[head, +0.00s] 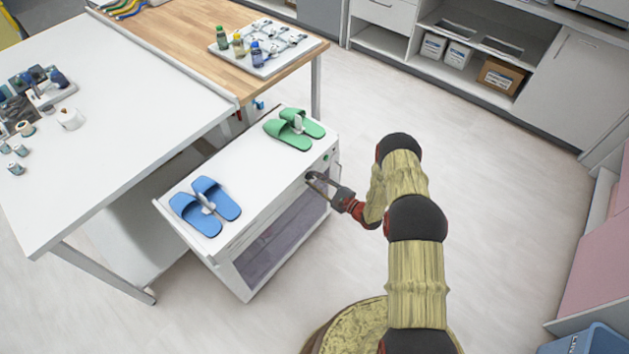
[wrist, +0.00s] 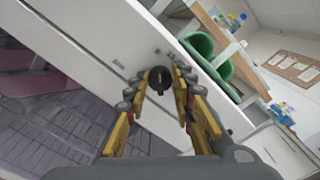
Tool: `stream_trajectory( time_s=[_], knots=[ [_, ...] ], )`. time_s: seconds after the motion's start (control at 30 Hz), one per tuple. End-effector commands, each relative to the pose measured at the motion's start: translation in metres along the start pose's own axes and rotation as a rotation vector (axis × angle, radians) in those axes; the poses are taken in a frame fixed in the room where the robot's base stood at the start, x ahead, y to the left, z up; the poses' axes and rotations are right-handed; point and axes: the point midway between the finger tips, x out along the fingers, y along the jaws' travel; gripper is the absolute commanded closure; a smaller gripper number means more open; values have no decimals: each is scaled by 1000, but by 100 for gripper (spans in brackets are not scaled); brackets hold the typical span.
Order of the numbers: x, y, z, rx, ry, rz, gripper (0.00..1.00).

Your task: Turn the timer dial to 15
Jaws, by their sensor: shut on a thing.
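The timer dial (wrist: 160,79) is a small round black knob on the white front panel of a low cabinet (head: 243,232). In the wrist view it sits between the fingertips of my gripper (wrist: 160,84), which is shut on it. A dark pointer-like ridge shows on the dial, but no numbers can be read. In the head view my gripper (head: 313,182) reaches the upper front of the cabinet from the right, and the dial itself cannot be made out there.
Blue slippers (head: 204,205) and green slippers (head: 293,129) lie on the cabinet top. The cabinet has a dark glass door (wrist: 65,125) below the panel. A white table (head: 115,120) stands close on the left. The floor (head: 500,210) right of my arm is clear.

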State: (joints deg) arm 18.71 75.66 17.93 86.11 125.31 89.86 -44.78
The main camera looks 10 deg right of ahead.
Motion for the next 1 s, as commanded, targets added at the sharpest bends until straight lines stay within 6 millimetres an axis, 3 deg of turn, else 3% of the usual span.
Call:
stream_trajectory(
  time_s=[0.47,1.0],
  knots=[
    [0,1,-1,107,0,2,100],
    [0,-1,-2,584,1,1,100]
  ],
)
